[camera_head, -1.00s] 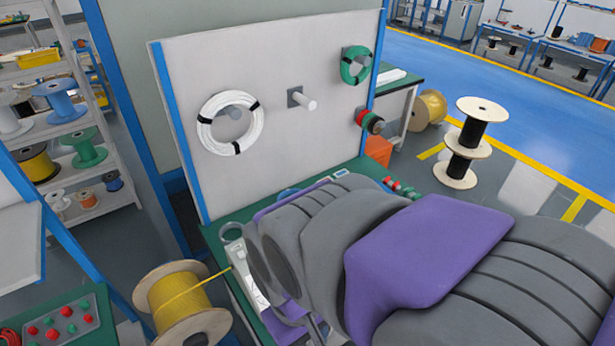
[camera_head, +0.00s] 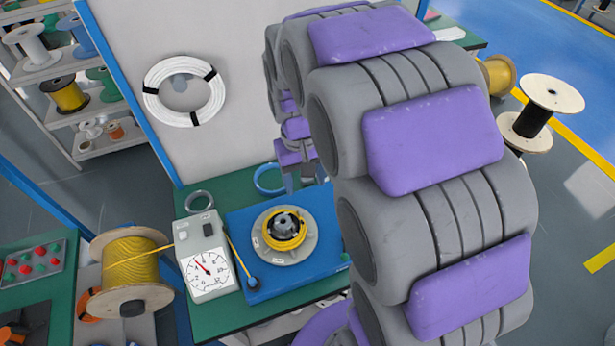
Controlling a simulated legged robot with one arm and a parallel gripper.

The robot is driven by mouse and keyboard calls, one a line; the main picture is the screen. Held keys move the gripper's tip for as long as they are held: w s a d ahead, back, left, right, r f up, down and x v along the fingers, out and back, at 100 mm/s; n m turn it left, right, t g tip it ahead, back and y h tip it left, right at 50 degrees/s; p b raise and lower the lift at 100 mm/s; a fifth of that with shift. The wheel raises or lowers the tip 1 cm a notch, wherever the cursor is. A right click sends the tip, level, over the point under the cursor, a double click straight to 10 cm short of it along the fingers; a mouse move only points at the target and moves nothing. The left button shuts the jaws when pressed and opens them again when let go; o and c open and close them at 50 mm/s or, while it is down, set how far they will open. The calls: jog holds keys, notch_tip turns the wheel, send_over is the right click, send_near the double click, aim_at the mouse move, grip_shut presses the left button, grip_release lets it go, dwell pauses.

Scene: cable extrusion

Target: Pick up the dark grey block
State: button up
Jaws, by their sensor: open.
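I cannot make out a separate dark grey block for certain. A dark grey piece (camera_head: 284,222) sits in the middle of a yellow cable coil (camera_head: 284,238), on a grey disc (camera_head: 290,253). The disc rests on a blue plate (camera_head: 240,215) on the green-topped table (camera_head: 225,325). My gripper (camera_head: 304,180) points down, open and seemingly empty, behind this disc at the back of the table. My arm covers the right part of the table and whatever lies there.
A gauge box (camera_head: 207,262) stands left of the blue plate. A yellow cable spool (camera_head: 130,272) is further left. A blue ring (camera_head: 268,180) lies near my gripper. A white panel with a white cable coil (camera_head: 184,90) rises behind the table.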

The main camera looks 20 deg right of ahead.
jog(key=w+d+f, duration=0.2)
jog(key=w+f, duration=0.2)
jog(key=w, duration=0.6)
jog(key=t+p, duration=0.1)
send_over(305, 180)
notch_tip(305, 180, down, 28)
jog(key=shift+w+f, duration=0.15)
jog(key=shift+w+d+f, duration=0.1)
jog(key=shift+d+f, duration=0.35)
jog(key=shift+f, duration=0.35)
jog(key=shift+d+f, duration=0.15)
jog(key=shift+d, duration=0.1)
jog(key=shift+d+f, duration=0.15)
jog(key=shift+f, duration=0.15)
jog(key=f, duration=0.2)
jog(key=a+f, duration=0.1)
jog(key=f, duration=0.1)
jog(key=shift+w+f+b, duration=0.1)
jog(key=shift+w+b, duration=0.1)
jog(key=shift+b, duration=0.1)
jog(key=shift+d, duration=0.1)
jog(key=shift+c, duration=0.2)
jog(key=shift+d, duration=0.3)
jog(key=shift+c, duration=1.4)
jog(key=shift+a, duration=0.15)
jog(key=c, duration=0.4)
jog(key=shift+a, duration=0.15)
